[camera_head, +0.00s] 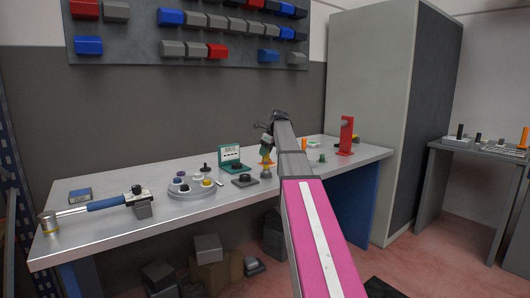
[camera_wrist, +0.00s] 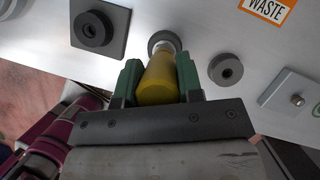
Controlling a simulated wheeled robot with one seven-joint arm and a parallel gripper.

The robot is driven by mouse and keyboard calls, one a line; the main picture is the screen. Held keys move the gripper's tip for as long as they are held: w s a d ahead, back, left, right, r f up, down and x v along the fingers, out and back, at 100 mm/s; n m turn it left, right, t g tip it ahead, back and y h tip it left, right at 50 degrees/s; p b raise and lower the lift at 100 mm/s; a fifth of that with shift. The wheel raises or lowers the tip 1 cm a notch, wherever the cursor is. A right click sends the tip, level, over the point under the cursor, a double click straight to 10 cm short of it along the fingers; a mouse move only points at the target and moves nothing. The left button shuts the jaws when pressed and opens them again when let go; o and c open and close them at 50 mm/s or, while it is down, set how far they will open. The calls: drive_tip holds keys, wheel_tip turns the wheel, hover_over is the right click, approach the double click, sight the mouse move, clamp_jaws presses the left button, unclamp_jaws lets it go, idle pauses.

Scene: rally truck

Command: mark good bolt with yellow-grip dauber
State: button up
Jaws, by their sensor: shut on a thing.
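My gripper (camera_wrist: 156,85) is shut on the yellow grip of a dauber (camera_wrist: 156,83), held between green fingers in the wrist view. The dauber's far end lies over or against a round grey piece (camera_wrist: 160,38); contact cannot be told. In the head view my gripper (camera_head: 267,150) is above the bench, with the yellow grip (camera_head: 266,160) showing below it. A small metal bolt (camera_wrist: 297,99) sits on a pale plate at the right of the wrist view, beside a partly cut-off green mark. Whether this is the good bolt is unclear.
A grey ring (camera_wrist: 226,70) and a dark square plate with a round boss (camera_wrist: 92,30) flank the dauber. An orange WASTE label (camera_wrist: 268,8) is beyond. On the bench (camera_head: 110,238) are a round tray (camera_head: 190,191), a torque wrench (camera_head: 95,207) and a red post (camera_head: 346,135).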

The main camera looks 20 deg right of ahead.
drive_tip(key=shift+s+d, duration=0.2)
drive_tip(key=shift+s, duration=0.35)
drive_tip(key=shift+w, duration=0.1)
drive_tip(key=shift+w+a+r, duration=0.15)
drive_tip(key=shift+w+a, duration=0.1)
drive_tip(key=shift+w, duration=0.55)
drive_tip(key=shift+s, duration=0.15)
drive_tip(key=shift+s+d, duration=0.25)
drive_tip(key=shift+s, duration=0.5)
drive_tip(key=shift+w, duration=0.2)
drive_tip(key=shift+w+a, duration=0.3)
drive_tip(key=shift+w, duration=0.4)
drive_tip(key=shift+s, duration=0.1)
